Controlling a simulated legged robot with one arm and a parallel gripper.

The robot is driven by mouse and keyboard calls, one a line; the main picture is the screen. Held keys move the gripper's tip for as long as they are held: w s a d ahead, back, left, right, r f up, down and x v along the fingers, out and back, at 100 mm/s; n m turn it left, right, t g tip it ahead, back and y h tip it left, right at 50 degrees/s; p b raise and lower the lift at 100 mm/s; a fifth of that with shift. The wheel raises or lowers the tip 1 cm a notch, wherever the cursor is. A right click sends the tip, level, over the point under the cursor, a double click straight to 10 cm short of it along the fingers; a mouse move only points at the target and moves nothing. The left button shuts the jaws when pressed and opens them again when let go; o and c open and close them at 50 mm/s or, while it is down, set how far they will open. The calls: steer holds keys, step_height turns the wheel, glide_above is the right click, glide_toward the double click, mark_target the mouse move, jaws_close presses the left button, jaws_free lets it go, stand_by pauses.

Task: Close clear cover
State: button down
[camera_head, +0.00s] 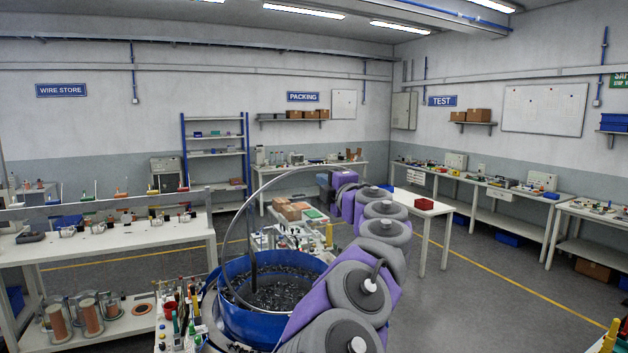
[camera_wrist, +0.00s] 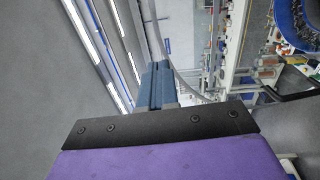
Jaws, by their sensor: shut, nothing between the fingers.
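The clear cover (camera_head: 262,188) stands raised and tilted over the blue bowl (camera_head: 262,322); mostly its thin grey rim shows, as a large arc. The bowl is open at the top and holds many small dark parts. My gripper (camera_head: 324,184) is at the upper right part of the rim, partly hidden by my wrist. In the wrist view my gripper (camera_wrist: 156,68) has its blue fingers together and empty. The cover's rim (camera_wrist: 179,70) curves close beside the fingers; I cannot tell whether they touch. The bowl (camera_wrist: 287,25) shows at the upper right there.
A thin upright post (camera_head: 251,235) rises by the bowl. A bench with copper spools (camera_head: 90,316) and tools stands left of it. The floor further right is clear.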

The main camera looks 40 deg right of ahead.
mark_target(309, 172)
steer(key=shift+g, duration=0.3)
steer(key=shift+w+d+f+p, duration=0.1)
steer(key=shift+w+d+p, duration=0.55)
steer(key=shift+w, duration=0.75)
steer(key=shift+w+d+f+p, duration=0.1)
steer(key=shift+w+d+p, duration=0.55)
steer(key=shift+w, duration=0.8)
steer(key=shift+w+d+f+p, duration=0.1)
steer(key=shift+w+d+p, duration=0.55)
steer(key=shift+w, duration=0.75)
steer(key=shift+w+a+r+p, duration=0.1)
steer(key=shift+w+r+p, duration=0.1)
steer(key=shift+w+p, duration=0.45)
steer(key=shift+w+r+p, duration=0.15)
steer(key=shift+w+p, duration=0.35)
steer(key=shift+w, duration=0.1)
steer(key=shift+w+d+p, duration=0.25)
steer(key=shift+w+p, duration=0.25)
steer(key=shift+w+d+f+p, duration=0.1)
steer(key=shift+w+d+p, duration=0.25)
steer(key=shift+w+p, duration=0.1)
steer(key=shift+a, duration=0.2)
